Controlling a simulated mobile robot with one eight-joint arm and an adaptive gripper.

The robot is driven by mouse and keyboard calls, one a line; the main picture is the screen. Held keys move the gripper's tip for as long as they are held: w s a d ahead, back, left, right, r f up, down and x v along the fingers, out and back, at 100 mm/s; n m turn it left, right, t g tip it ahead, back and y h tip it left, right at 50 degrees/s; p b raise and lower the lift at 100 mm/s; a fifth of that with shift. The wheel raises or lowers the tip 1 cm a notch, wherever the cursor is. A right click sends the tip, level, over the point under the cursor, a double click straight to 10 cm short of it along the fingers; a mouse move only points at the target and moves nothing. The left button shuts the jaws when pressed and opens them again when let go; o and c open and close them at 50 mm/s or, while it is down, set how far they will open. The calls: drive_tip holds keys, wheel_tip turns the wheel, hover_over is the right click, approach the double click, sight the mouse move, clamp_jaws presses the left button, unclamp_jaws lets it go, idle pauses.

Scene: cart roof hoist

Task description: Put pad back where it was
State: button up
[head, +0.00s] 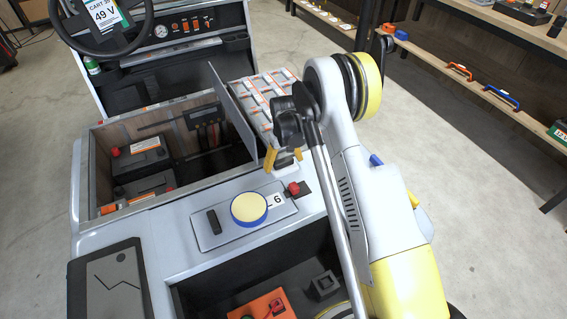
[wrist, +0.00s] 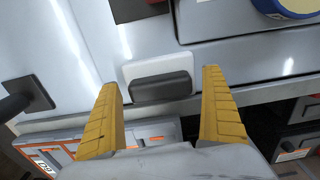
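A round cream-topped pad with a blue rim (head: 249,208) sits on a raised grey plate on the cart roof; its edge also shows at the top right of the wrist view (wrist: 290,6). My gripper (head: 284,157) is away from it, farther back and to the right. In the wrist view, its yellow fingers (wrist: 160,100) are open, one on each side of a dark grey grip (wrist: 160,87) on a white base (wrist: 150,68). Gaps show on both sides of the grip. I cannot tell which of these two items the task calls the pad.
A red knob (head: 293,188) on a black plate stands close to my gripper. A raised grey lid (head: 231,108) stands beside an open bay with black batteries (head: 140,160). A white-and-orange battery rack (head: 268,95) lies behind. A dark lever (wrist: 22,98) is at left in the wrist view.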

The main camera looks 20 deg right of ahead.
wheel_tip(320, 180, up, 12)
drive_tip(key=p, duration=0.6)
wheel_tip(320, 180, up, 15)
drive_tip(key=t, duration=0.2)
hover_over(284, 160)
drive_tip(key=s, duration=0.5)
drive_tip(key=s+r+m+t, duration=0.2)
drive_tip(key=s+r+t, duration=0.1)
drive_tip(key=s+r, duration=1.2)
drive_tip(key=s+f+t, duration=0.2)
drive_tip(key=s+f, duration=0.1)
drive_tip(key=s, duration=0.9)
drive_tip(key=shift+f, duration=0.25)
drive_tip(key=shift+a, duration=0.1)
